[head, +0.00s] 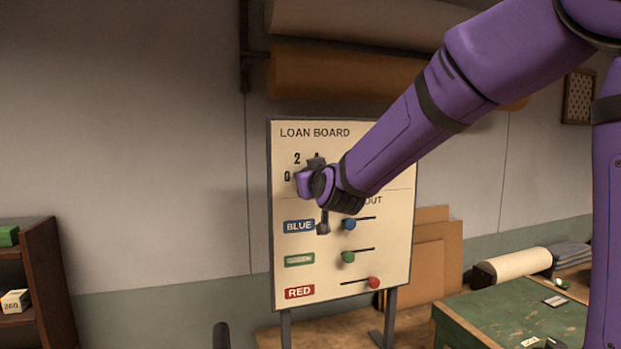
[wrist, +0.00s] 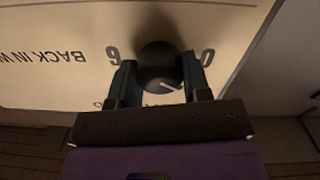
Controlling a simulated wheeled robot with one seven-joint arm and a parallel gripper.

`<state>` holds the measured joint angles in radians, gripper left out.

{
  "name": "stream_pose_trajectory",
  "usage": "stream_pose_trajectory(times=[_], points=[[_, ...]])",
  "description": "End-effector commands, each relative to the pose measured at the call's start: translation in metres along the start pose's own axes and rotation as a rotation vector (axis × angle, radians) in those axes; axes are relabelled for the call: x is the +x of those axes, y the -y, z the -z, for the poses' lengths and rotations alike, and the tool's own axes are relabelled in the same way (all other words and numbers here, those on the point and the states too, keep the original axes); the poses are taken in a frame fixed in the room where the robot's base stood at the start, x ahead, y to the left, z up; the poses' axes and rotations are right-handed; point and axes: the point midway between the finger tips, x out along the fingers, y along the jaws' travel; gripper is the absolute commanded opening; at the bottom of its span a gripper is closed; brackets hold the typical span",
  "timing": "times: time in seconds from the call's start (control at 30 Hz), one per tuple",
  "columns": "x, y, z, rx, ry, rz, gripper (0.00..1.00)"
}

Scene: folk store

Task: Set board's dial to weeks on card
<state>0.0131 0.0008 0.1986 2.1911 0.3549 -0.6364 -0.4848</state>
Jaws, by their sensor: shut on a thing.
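The loan board (head: 340,270) stands upright on legs, with 0, 2 and part of a 4 showing around its dial; my gripper hides the dial in the head view. In the wrist view the dark round dial (wrist: 158,66) sits between my gripper's two fingers (wrist: 158,76), which are shut on its sides. Its pale pointer mark shows at its lower right, roughly toward the 0 side; its exact setting is unclear. The wrist view is upside down, with the 0 at right and a 6 at left.
Blue (head: 349,225), green (head: 348,257) and red (head: 374,282) slider knobs sit on the board below my gripper, the red one furthest right. The green table (head: 490,318) stands at the right. A dark shelf (head: 45,270) stands at the left. Wall between shelf and board is clear.

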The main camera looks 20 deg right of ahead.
Motion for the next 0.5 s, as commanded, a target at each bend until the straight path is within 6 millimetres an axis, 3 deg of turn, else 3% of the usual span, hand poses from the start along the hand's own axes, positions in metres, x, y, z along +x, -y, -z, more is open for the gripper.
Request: stream_pose_trajectory(times=[0.5], points=[[-0.0002, -0.0007, -0.0004, 0.49, 0.011, 0.01, 0.2]])
